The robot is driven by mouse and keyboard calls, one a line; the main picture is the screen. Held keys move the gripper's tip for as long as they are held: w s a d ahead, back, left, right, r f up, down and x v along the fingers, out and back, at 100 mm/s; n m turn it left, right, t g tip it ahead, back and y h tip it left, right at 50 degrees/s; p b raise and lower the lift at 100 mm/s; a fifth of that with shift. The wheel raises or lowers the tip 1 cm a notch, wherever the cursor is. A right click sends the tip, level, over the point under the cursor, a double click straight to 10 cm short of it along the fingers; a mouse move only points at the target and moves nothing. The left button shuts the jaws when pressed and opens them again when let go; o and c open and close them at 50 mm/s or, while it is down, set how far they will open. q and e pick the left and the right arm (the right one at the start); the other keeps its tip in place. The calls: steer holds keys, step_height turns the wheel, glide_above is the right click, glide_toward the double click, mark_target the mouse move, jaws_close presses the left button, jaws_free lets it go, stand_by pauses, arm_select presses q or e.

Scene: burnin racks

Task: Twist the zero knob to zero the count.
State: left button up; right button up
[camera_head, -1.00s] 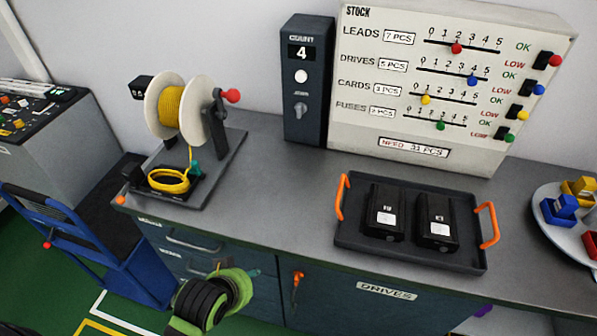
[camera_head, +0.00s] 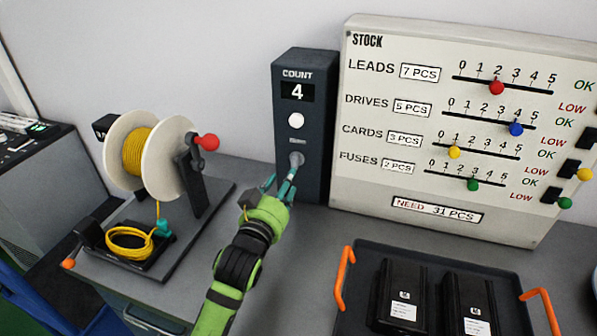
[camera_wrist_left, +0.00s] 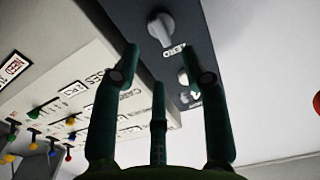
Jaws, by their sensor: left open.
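The dark counter box (camera_head: 305,75) stands against the wall and its display reads 4. It has a white round button (camera_head: 296,121) below the display. The grey zero knob (camera_head: 296,159) sits lower on its front face. In the left wrist view the knob (camera_wrist_left: 160,29) shows beside the word ZERO, beyond the fingertips. My left gripper (camera_head: 283,182) is open and empty, its fingers pointing up at the box just below the knob. In the left wrist view its fingers (camera_wrist_left: 160,75) are spread, apart from the knob. My right gripper is not in view.
The white stock board (camera_head: 400,200) stands directly right of the box. A cable reel (camera_head: 168,165) with a red-ended crank is left of my arm. A dark tray (camera_head: 365,258) with orange handles holds two black drives at the front right.

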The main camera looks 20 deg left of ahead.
mark_target(295, 164)
arm_select(q)
steer(key=w, duration=0.1)
steer(key=w+p, duration=0.1)
steer(key=shift+w+d+r, duration=0.1)
steer(key=shift+w+r, duration=0.1)
steer(key=shift+w, duration=0.15)
steer(key=shift+w+f+p, duration=0.1)
steer(key=shift+w+p, duration=0.2)
steer(key=shift+w, duration=1.55)
steer(key=shift+w+f, duration=0.1)
steer(key=shift+w, duration=0.15)
jaws_close()
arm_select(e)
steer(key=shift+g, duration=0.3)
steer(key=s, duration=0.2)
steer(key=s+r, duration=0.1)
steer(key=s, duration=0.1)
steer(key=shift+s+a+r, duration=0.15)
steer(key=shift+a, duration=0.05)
